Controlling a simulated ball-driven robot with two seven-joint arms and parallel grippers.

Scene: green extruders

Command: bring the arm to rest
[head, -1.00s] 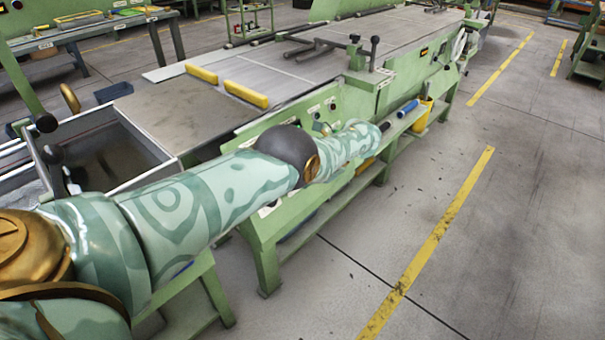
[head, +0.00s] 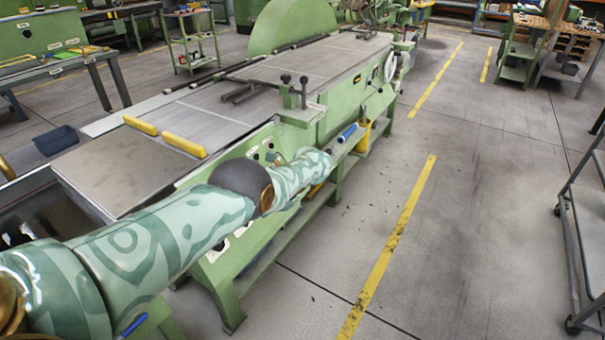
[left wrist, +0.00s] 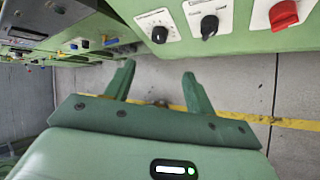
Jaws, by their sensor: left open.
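My left gripper (left wrist: 158,88) shows in the left wrist view with its two green fingers apart and nothing between them. Floor and a yellow line lie beyond the fingers. A green machine panel with knobs is above them, apart from the fingers as far as I can see. In the head view my left arm reaches in from the lower left, in front of the long green machine (head: 232,272). The hand at its far end is hidden there. My right gripper is in neither view.
A red knob (left wrist: 284,14) and a black knob (left wrist: 209,26) sit on the panel. A blue cylinder (head: 347,132) and a yellow container (head: 363,136) are at the machine's side. A metal rack (head: 585,235) stands at right. The floor (head: 470,190) between is clear.

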